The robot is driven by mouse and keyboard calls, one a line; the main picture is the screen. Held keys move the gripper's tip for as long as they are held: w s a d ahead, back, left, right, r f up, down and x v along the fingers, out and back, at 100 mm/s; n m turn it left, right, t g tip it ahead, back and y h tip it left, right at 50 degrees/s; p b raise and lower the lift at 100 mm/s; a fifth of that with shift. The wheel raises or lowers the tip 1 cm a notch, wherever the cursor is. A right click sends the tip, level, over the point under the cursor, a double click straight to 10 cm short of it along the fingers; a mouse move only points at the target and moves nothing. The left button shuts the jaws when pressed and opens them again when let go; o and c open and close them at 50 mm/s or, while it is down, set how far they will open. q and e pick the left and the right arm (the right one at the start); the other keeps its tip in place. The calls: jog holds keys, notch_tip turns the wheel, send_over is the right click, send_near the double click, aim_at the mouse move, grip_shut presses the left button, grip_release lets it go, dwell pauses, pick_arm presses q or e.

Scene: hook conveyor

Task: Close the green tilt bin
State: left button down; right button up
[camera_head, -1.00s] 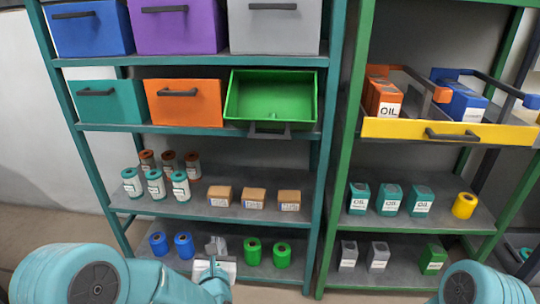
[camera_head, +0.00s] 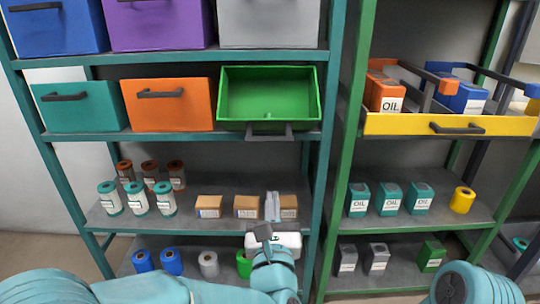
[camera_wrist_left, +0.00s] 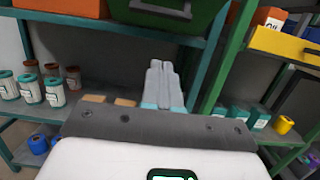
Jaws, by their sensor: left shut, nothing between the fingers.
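The green tilt bin (camera_head: 268,98) is on the second shelf from the top, at the right end of the teal rack. It is tipped open toward me, its empty inside showing and its dark handle (camera_head: 268,132) low at the front edge. In the left wrist view the bin's underside (camera_wrist_left: 200,14) and handle show at the top. My left gripper (camera_head: 281,205) is shut and empty, below the bin and in front of the small cardboard boxes. It also shows in the left wrist view (camera_wrist_left: 160,72), pointing up toward the handle. My right gripper is not in view.
A closed orange bin (camera_head: 170,103) and a teal bin (camera_head: 80,106) are left of the green bin. Cardboard boxes (camera_head: 246,206) and cans stand on the shelf below. A yellow-fronted drawer (camera_head: 440,124) with oil boxes sticks out on the right rack.

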pick_arm(q)
jog(key=w+r+p, duration=0.1)
jog(key=w+r, duration=0.4)
jog(key=w, duration=0.6)
jog(key=shift+r, duration=0.1)
